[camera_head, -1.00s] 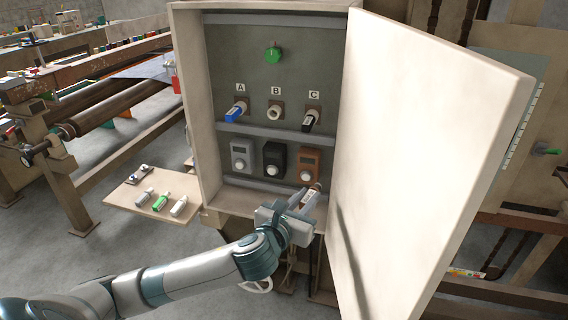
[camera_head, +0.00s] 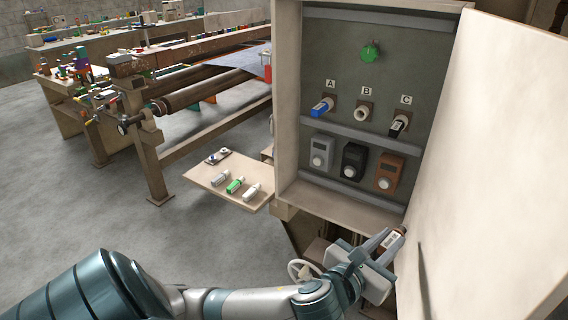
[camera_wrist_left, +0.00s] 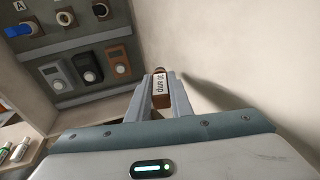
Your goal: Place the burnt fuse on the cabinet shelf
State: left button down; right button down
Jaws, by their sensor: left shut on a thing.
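My left gripper (camera_head: 382,244) is shut on a brown fuse (camera_head: 393,241) with a white label, held in front of the cabinet's lower right corner near the open door. In the left wrist view the fuse (camera_wrist_left: 161,92) sits between the fingertips, its label ending in "amp". The cabinet (camera_head: 287,110) stands open. The cabinet's bare bottom ledge (camera_head: 340,203) lies below the three dials. My right gripper is out of view.
The open door (camera_head: 480,170) blocks the right side. A long roller bench (camera_head: 200,85) stands behind left.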

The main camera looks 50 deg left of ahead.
aim_at(218, 172)
jog(key=j+u, duration=0.1)
jog(key=j, duration=0.35)
jog(key=i+j, duration=0.1)
jog(key=j, duration=0.4)
jog(key=j+u, duration=0.15)
jog(key=j, duration=0.3)
jog(key=i+j+u, duration=0.1)
jog(key=j, duration=0.35)
jog(key=i+j, duration=0.1)
jog(key=j, duration=0.35)
jog(key=i+j+u, duration=0.15)
jog(key=j, duration=0.3)
jog(key=k, duration=0.05)
